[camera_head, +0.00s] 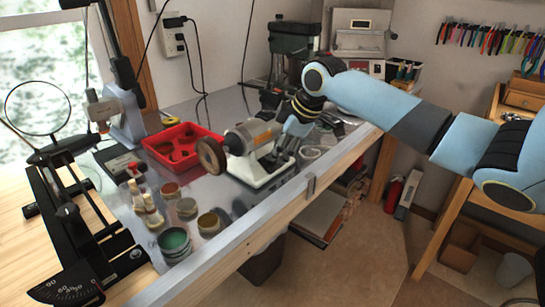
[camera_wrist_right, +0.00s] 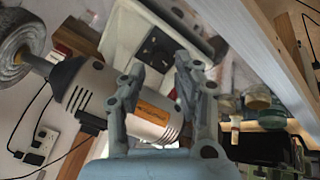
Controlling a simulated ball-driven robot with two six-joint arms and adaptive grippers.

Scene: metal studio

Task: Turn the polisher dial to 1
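The polisher (camera_head: 250,138) is a grey motor with a brown wheel (camera_head: 211,156) on its left end, standing on a white base (camera_head: 262,173) on the bench. In the right wrist view the polisher's motor (camera_wrist_right: 115,100) is close and tilted, with an orange label. The black dial (camera_wrist_right: 157,50) shows on the white base; its setting is too small to read. My right gripper (camera_wrist_right: 160,68) is open, its two fingertips apart with the dial beyond and between them. In the head view the right gripper (camera_head: 281,150) is beside the polisher, partly hidden. My left gripper is not in view.
A red tray (camera_head: 183,145) lies behind the polisher's wheel. Several jars, including a green one (camera_head: 174,243), stand to the left front. A black mitre frame (camera_head: 75,215) is at far left. The bench's wooden front edge (camera_head: 250,232) runs close by.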

